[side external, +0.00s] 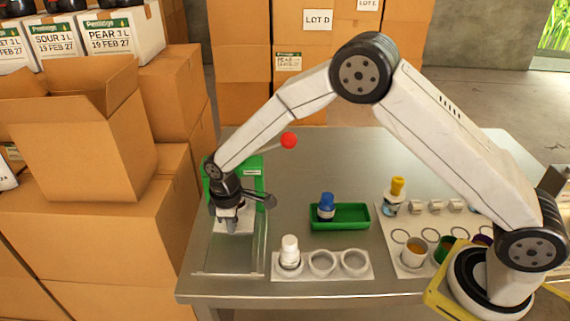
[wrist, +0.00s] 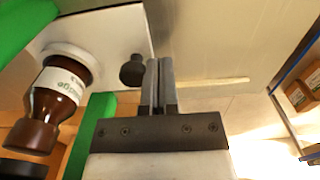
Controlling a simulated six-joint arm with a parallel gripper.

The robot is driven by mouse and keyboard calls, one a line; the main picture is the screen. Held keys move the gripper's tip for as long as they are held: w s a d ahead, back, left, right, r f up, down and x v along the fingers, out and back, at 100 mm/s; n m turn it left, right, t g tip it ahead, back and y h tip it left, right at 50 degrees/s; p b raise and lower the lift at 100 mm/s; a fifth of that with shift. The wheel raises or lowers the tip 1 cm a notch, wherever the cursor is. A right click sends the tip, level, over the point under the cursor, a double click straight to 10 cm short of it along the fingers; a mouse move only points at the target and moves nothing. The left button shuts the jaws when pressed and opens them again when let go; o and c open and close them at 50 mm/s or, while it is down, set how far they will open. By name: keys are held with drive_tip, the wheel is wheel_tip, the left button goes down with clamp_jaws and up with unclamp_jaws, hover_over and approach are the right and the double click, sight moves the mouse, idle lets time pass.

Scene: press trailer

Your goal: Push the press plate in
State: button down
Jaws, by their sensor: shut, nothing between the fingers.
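The press (side external: 250,172) is a green frame at the left end of the table, with a lever ending in a red ball (side external: 288,140). In the wrist view, a pale press plate (wrist: 108,38) with a dark round knob (wrist: 132,72) lies beside green frame parts.
A clear guard (side external: 230,262) stands at the press front. A white holder (side external: 322,264) with a white-capped bottle (side external: 289,252), a green tray (side external: 340,216) with a blue-capped bottle (side external: 326,206), and a white rack (side external: 412,262) with cups stand to the right. Cardboard boxes (side external: 100,210) crowd the left.

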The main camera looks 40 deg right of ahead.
drive_tip(key=shift+s+a, duration=0.3)
drive_tip(key=shift+s, duration=0.05)
drive_tip(key=shift+r, duration=0.1)
idle(0.3)
wheel_tip(320, 180, up, 9)
idle(0.9)
drive_tip(key=shift+d, duration=0.1)
drive_tip(key=s+d+r+m+t, duration=0.1)
drive_tip(key=s+d+m+t, duration=0.1)
drive_tip(key=s+d+m, duration=0.7)
drive_tip(key=s+d, duration=0.7)
drive_tip(key=s, duration=0.4)
drive_tip(key=shift+d+t, duration=0.3)
drive_tip(key=shift+d, duration=0.1)
